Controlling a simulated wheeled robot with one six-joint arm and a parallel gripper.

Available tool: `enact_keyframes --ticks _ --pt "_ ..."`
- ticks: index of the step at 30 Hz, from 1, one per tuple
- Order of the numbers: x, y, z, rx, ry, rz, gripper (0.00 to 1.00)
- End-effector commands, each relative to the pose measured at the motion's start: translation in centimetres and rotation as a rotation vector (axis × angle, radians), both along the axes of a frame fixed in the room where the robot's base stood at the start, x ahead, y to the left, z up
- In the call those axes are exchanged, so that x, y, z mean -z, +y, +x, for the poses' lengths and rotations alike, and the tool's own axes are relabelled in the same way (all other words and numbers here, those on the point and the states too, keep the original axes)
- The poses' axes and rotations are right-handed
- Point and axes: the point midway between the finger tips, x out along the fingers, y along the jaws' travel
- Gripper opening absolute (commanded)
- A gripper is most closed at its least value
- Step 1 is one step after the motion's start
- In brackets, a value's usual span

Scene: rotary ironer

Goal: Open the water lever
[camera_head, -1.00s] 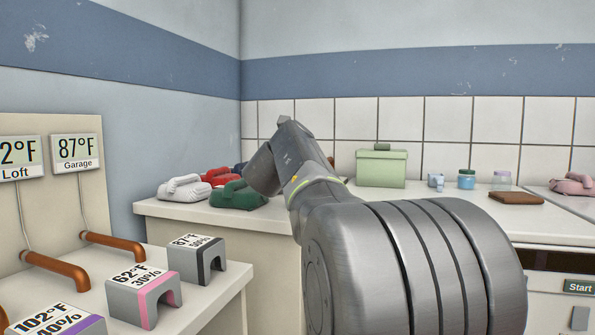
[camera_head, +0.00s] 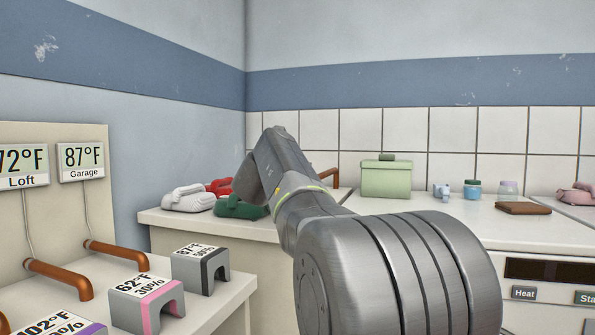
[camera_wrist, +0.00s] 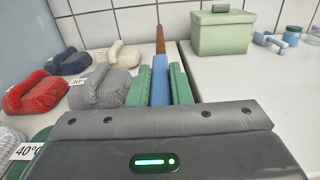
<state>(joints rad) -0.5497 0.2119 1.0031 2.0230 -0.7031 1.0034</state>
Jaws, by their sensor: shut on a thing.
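The water lever (camera_wrist: 160,82) shows in the wrist view as a blue bar with a brown, copper-like part running on behind it toward the tiled wall. My gripper (camera_wrist: 159,72) has its two green fingers on either side of the blue bar and is shut on it. In the head view my arm hides the gripper and the blue bar. A brown pipe-like piece (camera_head: 331,175) shows just right of my arm there. I cannot tell how far the lever is turned.
Folded bundles, white (camera_head: 187,199), green (camera_head: 240,207) and red (camera_wrist: 36,94), lie left of my arm. A green box (camera_head: 386,180) stands on the counter to the right, with small jars beyond. Grey labelled arches (camera_head: 200,265) and copper pipes (camera_head: 60,277) are at lower left.

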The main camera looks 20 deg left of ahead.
Motion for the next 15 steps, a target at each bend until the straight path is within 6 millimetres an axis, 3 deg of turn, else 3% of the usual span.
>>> enact_keyframes --ticks 1,2,5,15 --pt "0.29 0.04 0.02 0.001 0.005 -0.001 0.00" --pt "0.29 0.04 0.02 0.000 0.005 -0.001 0.22" --pt "0.24 0.03 0.01 0.000 0.004 -0.001 0.40" --pt "0.00 0.02 -0.35 0.000 0.001 0.000 0.40"
